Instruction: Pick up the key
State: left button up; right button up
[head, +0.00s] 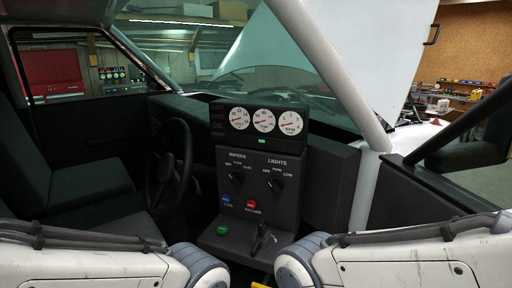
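I cannot clearly make out a key. A small dark upright piece (259,239) stands on the lower ledge of the dashboard's center console (290,220), right of the green button. It could be a key or a lever; I cannot tell which. My two white arms show at the lower left and lower right, but neither gripper is in the picture. A small yellow patch (259,285) shows at the bottom edge between the arms; I cannot tell what it is.
The console has gauges (264,120), a wipers knob (236,178), a lights knob (275,184), and blue (227,199), red (251,205) and green (222,230) buttons. A steering wheel (168,165) and dark seat (85,160) are left. A pale pillar (365,190) stands right.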

aim_at(261, 225)
jog(key=z, duration=0.05)
jog(key=k, duration=0.5)
jog(key=u, duration=2.4)
jog(key=i, duration=0.3)
jog(key=z, duration=2.55)
